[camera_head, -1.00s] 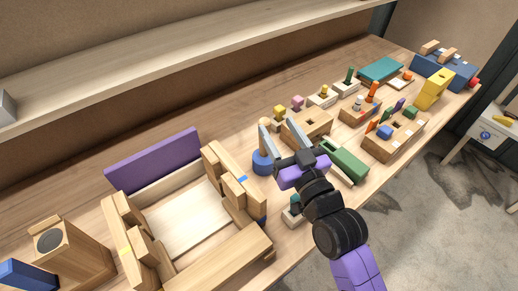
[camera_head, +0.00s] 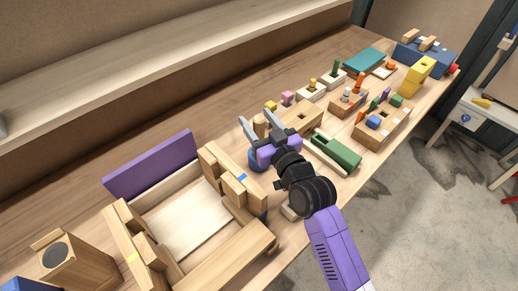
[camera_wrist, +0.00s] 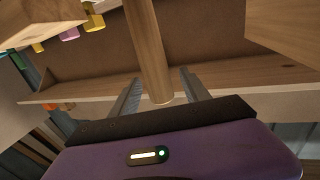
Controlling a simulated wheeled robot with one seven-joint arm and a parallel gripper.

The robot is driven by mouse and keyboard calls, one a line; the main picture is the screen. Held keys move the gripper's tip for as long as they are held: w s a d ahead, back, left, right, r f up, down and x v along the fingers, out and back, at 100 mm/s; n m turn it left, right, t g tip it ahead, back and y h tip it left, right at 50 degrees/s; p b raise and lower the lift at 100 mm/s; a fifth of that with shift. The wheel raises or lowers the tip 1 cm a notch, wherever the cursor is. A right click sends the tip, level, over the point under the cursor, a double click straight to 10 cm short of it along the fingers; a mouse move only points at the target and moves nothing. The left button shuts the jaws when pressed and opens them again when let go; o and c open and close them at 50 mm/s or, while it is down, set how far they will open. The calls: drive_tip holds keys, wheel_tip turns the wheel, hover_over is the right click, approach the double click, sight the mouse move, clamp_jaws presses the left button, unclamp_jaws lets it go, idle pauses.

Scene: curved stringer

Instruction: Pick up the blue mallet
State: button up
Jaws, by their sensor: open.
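The blue mallet stands head down on the bench, its blue head (camera_head: 257,162) partly hidden behind my gripper and its wooden handle (camera_head: 259,126) pointing up. My gripper (camera_head: 257,121) is open, with one finger on each side of the handle in the head view. In the wrist view the round wooden handle (camera_wrist: 147,45) shows between the two open fingers (camera_wrist: 159,92), with a gap on both sides. Whether the fingers touch it cannot be seen, but they look apart from it.
A wooden box frame (camera_head: 268,243) with a purple panel (camera_head: 150,165) stands at the left. A wooden block with a hole (camera_head: 300,117) and a green tray (camera_head: 336,150) lie close on the right. Several small toys stand farther back. A shelf (camera_head: 150,55) runs above the bench.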

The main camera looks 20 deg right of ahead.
drive_tip(key=shift+w, duration=1)
clamp_jaws()
idle(0.7)
